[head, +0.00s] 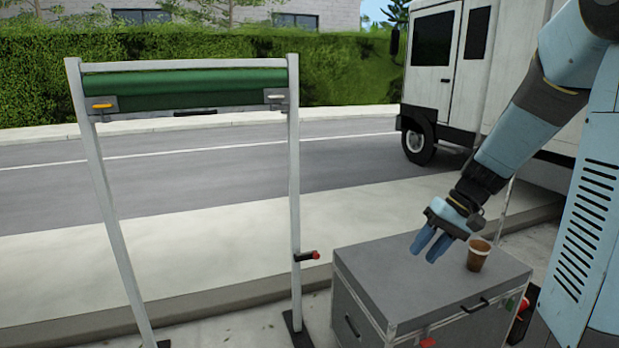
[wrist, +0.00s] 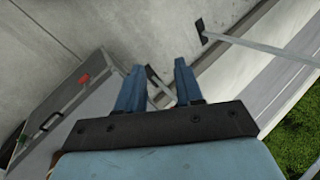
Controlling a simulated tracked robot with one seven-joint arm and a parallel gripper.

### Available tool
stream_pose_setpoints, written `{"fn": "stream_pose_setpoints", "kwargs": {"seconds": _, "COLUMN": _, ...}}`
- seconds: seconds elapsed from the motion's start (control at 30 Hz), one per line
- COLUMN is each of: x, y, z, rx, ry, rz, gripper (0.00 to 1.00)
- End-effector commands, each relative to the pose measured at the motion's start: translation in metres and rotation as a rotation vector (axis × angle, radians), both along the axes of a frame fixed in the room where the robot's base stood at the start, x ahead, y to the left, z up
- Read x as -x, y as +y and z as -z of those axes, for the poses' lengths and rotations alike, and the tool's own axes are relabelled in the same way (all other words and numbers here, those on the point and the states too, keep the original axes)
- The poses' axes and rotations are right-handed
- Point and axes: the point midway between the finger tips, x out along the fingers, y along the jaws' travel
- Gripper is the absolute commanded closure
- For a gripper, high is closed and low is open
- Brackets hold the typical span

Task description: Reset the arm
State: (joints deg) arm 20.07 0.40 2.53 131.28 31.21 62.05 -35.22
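My arm reaches down from the upper right in the head view. My gripper (head: 430,248) hangs just above the top of a grey case, to the left of a brown cup. Its two blue fingers are apart. In the wrist view my gripper (wrist: 160,75) also shows its fingers spread, with nothing between them but the ground and a thin pale bar beyond.
The grey case (head: 400,262) stands on the pavement with the brown cup (head: 479,255) upright on top. A metal frame with a green roll (head: 195,88) stands at left. A white truck (head: 450,70) is parked behind at right.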

Motion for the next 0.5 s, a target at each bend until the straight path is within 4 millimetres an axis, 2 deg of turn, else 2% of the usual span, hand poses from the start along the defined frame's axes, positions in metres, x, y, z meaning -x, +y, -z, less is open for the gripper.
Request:
{"fn": "stream_pose_setpoints", "kwargs": {"seconds": 0.03, "x": 0.007, "y": 0.005, "z": -0.010, "rx": 0.033, "ry": -0.017, "rz": -0.007, "gripper": 0.64}}
{"fn": "stream_pose_setpoints", "kwargs": {"seconds": 0.2, "x": 0.032, "y": 0.014, "z": -0.034, "rx": 0.139, "ry": -0.066, "rz": -0.008, "gripper": 0.64}}
{"fn": "stream_pose_setpoints", "kwargs": {"seconds": 0.5, "x": 0.077, "y": 0.024, "z": -0.071, "rx": 0.303, "ry": -0.186, "rz": 0.011, "gripper": 0.64}}
